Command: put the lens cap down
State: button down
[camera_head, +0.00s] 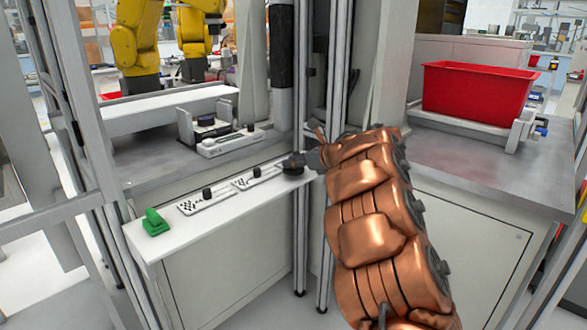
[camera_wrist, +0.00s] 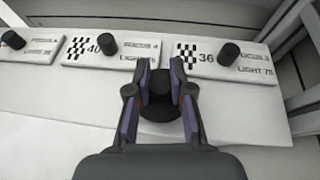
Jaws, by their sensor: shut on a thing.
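My gripper (camera_head: 308,160) is over the right end of a white ledge (camera_head: 157,250). In the wrist view its two fingers (camera_wrist: 160,84) are closed on a dark round lens cap (camera_wrist: 160,111), gripping it by its raised middle. My copper-coloured arm covers much of the centre right.
Checker-marked plates with black knobs line the ledge; one is marked 36 (camera_wrist: 213,60), another 40 (camera_wrist: 107,50). A green object (camera_head: 154,222) sits at the ledge's left end. A red bin (camera_head: 474,92) is at right.

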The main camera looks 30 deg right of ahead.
jog(key=shift+f, duration=0.8)
jog(key=shift+f, duration=0.1)
jog(key=shift+f+b, duration=0.1)
jog(key=shift+b, duration=0.2)
jog(key=c, duration=1)
grip_release()
jog(key=shift+c, duration=0.2)
jog(key=shift+s+r+p, duration=0.1)
jog(key=shift+r+p, duration=0.2)
jog(key=v, duration=1.1)
jog(key=shift+s+d+p, duration=0.15)
jog(key=shift+s+p, duration=0.2)
jog(key=shift+r, duration=0.1)
